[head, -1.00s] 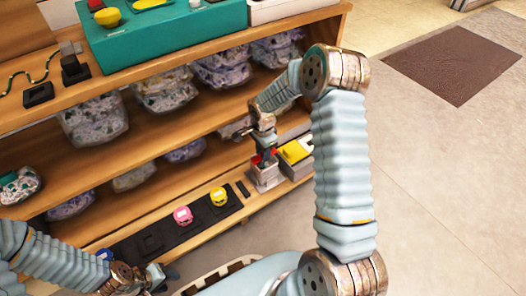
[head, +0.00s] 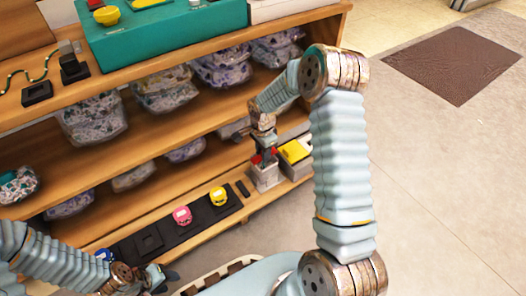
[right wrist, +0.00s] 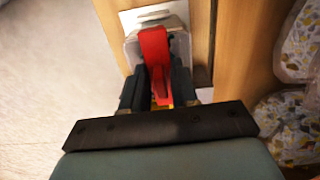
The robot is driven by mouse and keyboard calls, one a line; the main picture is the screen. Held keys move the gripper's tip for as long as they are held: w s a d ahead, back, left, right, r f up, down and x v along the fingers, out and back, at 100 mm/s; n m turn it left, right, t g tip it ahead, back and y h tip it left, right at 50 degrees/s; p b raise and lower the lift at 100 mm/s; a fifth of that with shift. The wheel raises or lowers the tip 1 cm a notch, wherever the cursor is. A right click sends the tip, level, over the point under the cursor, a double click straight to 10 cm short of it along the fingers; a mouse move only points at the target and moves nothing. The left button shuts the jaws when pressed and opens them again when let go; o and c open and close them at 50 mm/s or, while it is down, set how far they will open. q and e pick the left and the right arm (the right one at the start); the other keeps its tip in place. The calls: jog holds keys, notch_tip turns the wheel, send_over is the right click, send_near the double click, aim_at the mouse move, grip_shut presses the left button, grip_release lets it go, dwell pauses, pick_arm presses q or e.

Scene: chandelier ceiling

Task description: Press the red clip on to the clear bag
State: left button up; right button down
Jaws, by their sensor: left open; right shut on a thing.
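The red clip (right wrist: 155,45) is held between the dark fingers of my right gripper (right wrist: 158,92) in the right wrist view. In the head view the red clip (head: 257,159) shows as small red patches at my right gripper (head: 264,153), right over a pale grey holder (head: 266,180). A pale, partly see-through piece (right wrist: 181,38) beside the clip may be the clear bag; I cannot tell whether the clip touches it. My left gripper (head: 162,277) is open and empty at the bottom left of the head view.
A yellow-topped box (head: 295,152) stands right beside the holder. A black tray (head: 160,238) with a pink item (head: 182,215) and a yellow item (head: 218,196) lies on the lowest shelf. Patterned bags (head: 92,120) fill the shelves above. The floor (head: 440,190) on the right is free.

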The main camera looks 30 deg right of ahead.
jog(key=shift+f+b, duration=0.4)
jog(key=shift+f, duration=0.2)
dwell(0.3)
jog(key=c, duration=0.8)
grip_release()
jog(key=shift+c, duration=1.2)
jog(key=shift+r, duration=0.1)
jog(key=shift+r+p, duration=2.85)
jog(key=shift+r, duration=1.6)
